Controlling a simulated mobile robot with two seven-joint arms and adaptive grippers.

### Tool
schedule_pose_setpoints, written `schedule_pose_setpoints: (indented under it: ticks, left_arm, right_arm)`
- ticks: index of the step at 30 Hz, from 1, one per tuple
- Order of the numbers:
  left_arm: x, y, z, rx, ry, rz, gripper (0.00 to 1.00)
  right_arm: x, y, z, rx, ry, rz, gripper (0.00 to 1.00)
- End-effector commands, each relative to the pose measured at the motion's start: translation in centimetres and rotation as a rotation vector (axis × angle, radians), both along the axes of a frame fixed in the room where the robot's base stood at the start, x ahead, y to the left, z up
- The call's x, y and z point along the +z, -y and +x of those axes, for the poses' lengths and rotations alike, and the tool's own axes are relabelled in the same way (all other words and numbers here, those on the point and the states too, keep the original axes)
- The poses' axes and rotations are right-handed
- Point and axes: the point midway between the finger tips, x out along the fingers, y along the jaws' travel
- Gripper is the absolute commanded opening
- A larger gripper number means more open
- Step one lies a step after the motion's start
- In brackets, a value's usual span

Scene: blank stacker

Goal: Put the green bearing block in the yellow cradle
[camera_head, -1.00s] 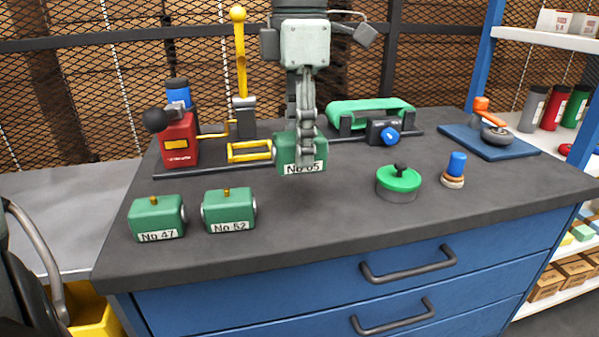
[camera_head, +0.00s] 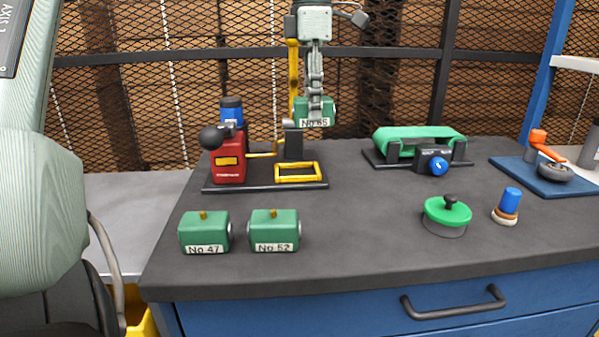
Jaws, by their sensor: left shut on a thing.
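The green bearing block No 65 (camera_head: 314,119) is held in my left gripper (camera_head: 315,101), whose fingers are shut on it from above. The block hangs upright in the air, appearing above and slightly right of the yellow cradle (camera_head: 299,179). The cradle is an empty low rectangular frame on a black base plate; the block's exact depth over it is hard to tell. Two similar green blocks, No 47 (camera_head: 204,233) and No 52 (camera_head: 274,231), stand at the bench's front left. My right gripper is not in view.
A red unit with a black knob (camera_head: 229,164) and a yellow upright lever (camera_head: 293,75) stand beside the cradle. A green belt device (camera_head: 419,142), a green-lidded tin (camera_head: 447,214) and a blue-topped stamp (camera_head: 509,203) are on the right. The bench's middle is clear.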

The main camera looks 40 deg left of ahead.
Motion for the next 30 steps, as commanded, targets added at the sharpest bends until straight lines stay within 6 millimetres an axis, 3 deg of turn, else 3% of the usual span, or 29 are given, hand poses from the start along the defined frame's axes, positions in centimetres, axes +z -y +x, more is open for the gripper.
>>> schedule_pose_setpoints:
  ticks: [3, 8, 15, 30]
  left_arm:
    - [-1.1, -2.9, 0.7, 0.005, -0.004, 0.008, 0.00]
    - [-2.4, -4.8, 0.9, 0.003, -0.010, 0.018, 0.00]
    - [-6.6, -5.0, 0.9, 0.001, -0.011, 0.019, 0.00]
    - [-11.7, -4.9, 0.9, 0.004, -0.009, 0.020, 0.00]
  right_arm:
    - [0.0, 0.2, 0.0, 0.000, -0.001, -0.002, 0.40]
    - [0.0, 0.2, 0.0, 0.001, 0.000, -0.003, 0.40]
    - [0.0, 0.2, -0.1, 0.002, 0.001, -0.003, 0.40]
    - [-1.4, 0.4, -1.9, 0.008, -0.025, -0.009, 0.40]
